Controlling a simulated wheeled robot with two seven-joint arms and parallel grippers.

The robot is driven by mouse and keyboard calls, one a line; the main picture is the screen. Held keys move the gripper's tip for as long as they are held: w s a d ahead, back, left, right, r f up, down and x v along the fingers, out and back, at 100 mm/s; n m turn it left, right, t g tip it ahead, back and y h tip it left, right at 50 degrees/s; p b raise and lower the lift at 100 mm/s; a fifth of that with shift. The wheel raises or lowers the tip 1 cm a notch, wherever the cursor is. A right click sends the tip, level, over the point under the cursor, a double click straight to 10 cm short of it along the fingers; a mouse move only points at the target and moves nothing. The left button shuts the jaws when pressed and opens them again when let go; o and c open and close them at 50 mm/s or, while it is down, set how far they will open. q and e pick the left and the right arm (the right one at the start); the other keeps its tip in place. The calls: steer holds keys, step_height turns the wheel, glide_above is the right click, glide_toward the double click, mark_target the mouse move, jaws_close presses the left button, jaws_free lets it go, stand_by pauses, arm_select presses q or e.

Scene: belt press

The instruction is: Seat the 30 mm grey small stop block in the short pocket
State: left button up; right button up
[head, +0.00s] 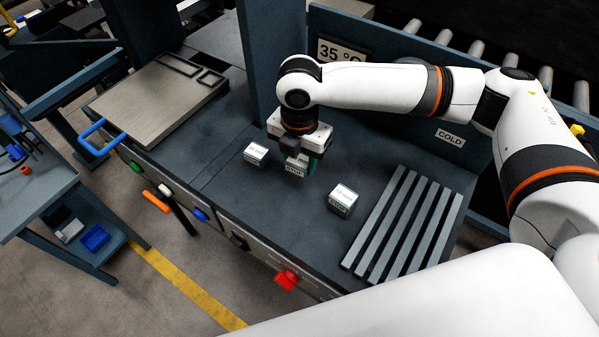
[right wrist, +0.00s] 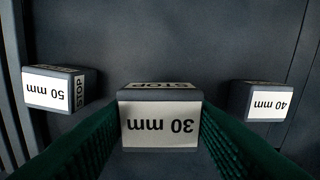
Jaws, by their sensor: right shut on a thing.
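The 30 mm grey small stop block (right wrist: 160,125) is between the green finger pads of my right gripper (head: 300,165), which is shut on it. In the head view the block (head: 294,171) shows partly below the fingers, low over the dark bench top. I cannot tell whether it touches the bench. The short pocket (head: 210,78) is the smaller dark outline on the pale plate (head: 150,103) at the upper left, beside a longer pocket (head: 178,64). Both look empty. The gripper is to the right of the plate. My left gripper is not in view.
The 40 mm block (head: 256,153) stands left of the gripper and the 50 mm block (head: 341,198) stands to its right. Grey slats (head: 400,225) lie at the right. A dark blue post (head: 272,60) rises behind the bench. The plate has a blue handle (head: 100,137).

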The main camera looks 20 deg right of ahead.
mark_target(300, 183)
steer(key=shift+f, duration=0.4)
step_height(300, 183, down, 4)
steer(key=p, duration=0.2)
steer(key=shift+p, duration=0.3)
steer(key=shift+f, duration=0.3)
steer(key=shift+f, duration=0.2)
steer(key=o, duration=1.1)
